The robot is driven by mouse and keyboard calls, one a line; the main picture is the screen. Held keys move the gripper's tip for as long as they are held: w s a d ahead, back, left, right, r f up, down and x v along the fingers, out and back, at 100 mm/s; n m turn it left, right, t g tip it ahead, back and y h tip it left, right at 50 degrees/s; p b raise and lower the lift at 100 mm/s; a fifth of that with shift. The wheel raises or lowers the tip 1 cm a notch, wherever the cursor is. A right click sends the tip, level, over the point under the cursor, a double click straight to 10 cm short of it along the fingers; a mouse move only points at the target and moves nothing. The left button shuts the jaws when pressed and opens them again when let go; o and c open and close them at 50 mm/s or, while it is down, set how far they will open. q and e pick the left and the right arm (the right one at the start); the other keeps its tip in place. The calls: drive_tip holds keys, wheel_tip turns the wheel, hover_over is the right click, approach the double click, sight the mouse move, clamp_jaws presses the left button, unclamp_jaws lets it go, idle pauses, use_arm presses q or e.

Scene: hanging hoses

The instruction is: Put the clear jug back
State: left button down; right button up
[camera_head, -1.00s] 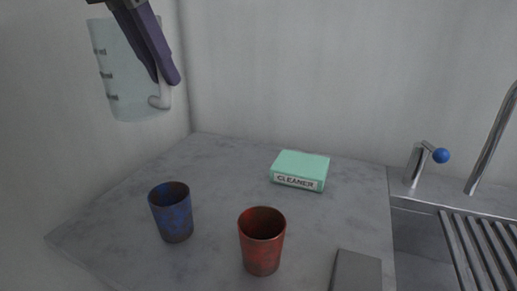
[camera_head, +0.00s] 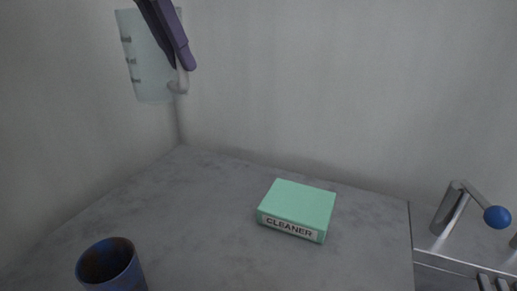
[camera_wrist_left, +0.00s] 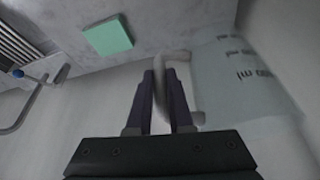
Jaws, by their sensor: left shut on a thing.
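The clear jug (camera_head: 147,62) is a pale see-through vessel with dark marks on its side, held in the air at the upper left, above the counter and in front of the wall. My left gripper (camera_head: 183,62) comes in from the top and is shut on the jug's handle. In the left wrist view the jug (camera_wrist_left: 240,80) shows at the right, beside the fingers of the left gripper (camera_wrist_left: 164,65). My right gripper is not in view.
A green cleaner box (camera_head: 297,210) lies on the grey counter (camera_head: 205,215). A blue cup (camera_head: 110,266) stands at the lower left. A blue-knobbed tap (camera_head: 460,208) is at the right. The counter's back left corner is clear.

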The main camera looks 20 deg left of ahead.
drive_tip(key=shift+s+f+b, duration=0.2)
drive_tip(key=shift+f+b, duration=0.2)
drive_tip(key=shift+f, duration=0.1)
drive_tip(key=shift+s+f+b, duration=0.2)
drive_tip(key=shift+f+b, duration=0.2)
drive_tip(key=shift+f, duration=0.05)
use_arm(q)
drive_tip(key=shift+s+f+b, duration=0.2)
drive_tip(key=shift+f+b, duration=0.2)
drive_tip(key=shift+f, duration=9.55)
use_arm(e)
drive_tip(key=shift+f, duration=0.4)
use_arm(q)
drive_tip(key=shift+f, duration=0.15)
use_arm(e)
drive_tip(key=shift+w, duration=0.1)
use_arm(q)
drive_tip(key=c, duration=0.8)
unclamp_jaws()
drive_tip(key=p+v, duration=0.2)
drive_tip(key=v, duration=1)
drive_tip(key=shift+r, duration=0.2)
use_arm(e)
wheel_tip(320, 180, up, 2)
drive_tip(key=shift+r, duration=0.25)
